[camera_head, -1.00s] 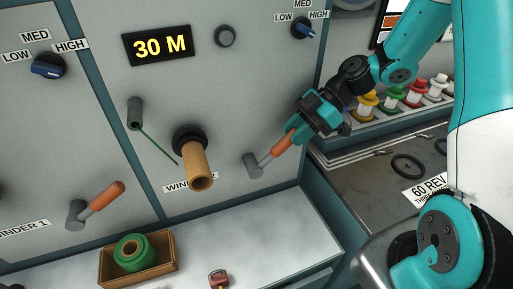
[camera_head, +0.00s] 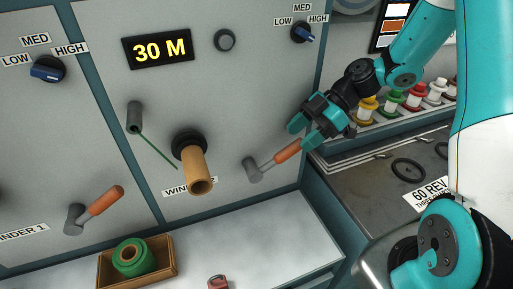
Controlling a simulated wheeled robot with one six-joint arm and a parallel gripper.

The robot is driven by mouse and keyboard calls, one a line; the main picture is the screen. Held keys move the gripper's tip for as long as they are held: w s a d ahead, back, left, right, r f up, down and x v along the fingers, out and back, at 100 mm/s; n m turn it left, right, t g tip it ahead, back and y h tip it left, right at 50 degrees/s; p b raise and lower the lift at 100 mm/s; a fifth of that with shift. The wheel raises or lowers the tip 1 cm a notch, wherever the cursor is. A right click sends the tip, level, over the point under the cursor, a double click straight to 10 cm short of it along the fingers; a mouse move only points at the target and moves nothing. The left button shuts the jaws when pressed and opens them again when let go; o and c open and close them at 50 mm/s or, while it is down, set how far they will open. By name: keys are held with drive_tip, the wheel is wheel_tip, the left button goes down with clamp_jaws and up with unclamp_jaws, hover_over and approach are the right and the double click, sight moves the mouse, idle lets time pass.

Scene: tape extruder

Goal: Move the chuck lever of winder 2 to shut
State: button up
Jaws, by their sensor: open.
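The chuck lever (camera_head: 288,151) on the right-hand winder panel has an orange grip and a grey hub. It points up and to the right from its hub.
The winder 1 lever (camera_head: 103,201) is at the left. A wooden box (camera_head: 158,262) with a green tape roll (camera_head: 133,258) stands on the white shelf below. Several coloured spools (camera_head: 414,97) stand behind my arm at the right. A green strand hangs near the core tube.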

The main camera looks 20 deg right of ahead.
drive_tip(key=d+r+p, duration=0.2)
drive_tip(key=r, duration=0.1)
drive_tip(key=r+p, duration=0.1)
drive_tip(key=r, duration=0.1)
drive_tip(key=shift+d, duration=0.4)
drive_tip(key=p+v, duration=0.3)
drive_tip(key=v, duration=1.4)
drive_tip(key=shift+p, duration=0.35)
